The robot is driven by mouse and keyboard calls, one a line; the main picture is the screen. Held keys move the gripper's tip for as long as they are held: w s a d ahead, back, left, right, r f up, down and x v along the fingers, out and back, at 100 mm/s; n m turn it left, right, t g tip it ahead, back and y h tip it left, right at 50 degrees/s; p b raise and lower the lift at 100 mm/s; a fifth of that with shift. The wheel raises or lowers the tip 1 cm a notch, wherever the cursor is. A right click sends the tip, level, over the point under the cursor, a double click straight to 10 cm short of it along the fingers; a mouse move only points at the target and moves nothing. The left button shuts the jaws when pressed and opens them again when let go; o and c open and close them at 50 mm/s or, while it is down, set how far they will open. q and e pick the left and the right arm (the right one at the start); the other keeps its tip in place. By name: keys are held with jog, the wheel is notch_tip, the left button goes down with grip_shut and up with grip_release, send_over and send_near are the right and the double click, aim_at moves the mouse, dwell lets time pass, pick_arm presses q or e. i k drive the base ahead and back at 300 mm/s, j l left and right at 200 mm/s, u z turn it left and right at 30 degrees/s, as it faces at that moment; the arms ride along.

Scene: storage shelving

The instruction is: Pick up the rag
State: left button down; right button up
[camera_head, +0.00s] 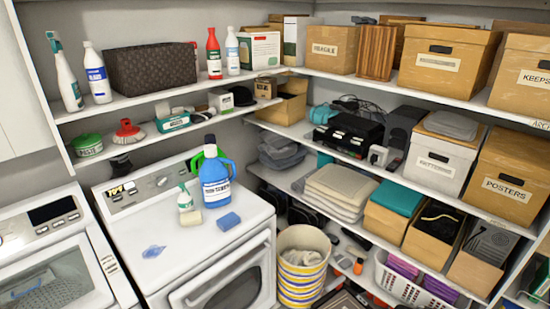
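No single item is clearly the rag. A crumpled pale cloth-like item (303,257) lies inside the striped yellow and white bucket (300,288) on the floor. A stack of folded beige cloths (341,190) sits on the middle shelf, and folded grey cloths (281,152) lie to its left. A small flat blue patch (153,251), perhaps a spill, is on the white machine's top. A blue sponge-like block (229,221) lies to its right. Neither of my grippers is in view.
On the white machine (185,275) stand a blue detergent jug (215,184), a spray bottle (186,199) and a small beige block (191,218). Shelves above and to the right hold bottles and boxes. A white basket (400,285) stands low right.

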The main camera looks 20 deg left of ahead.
aim_at(190, 219)
jog(key=u, duration=1.3)
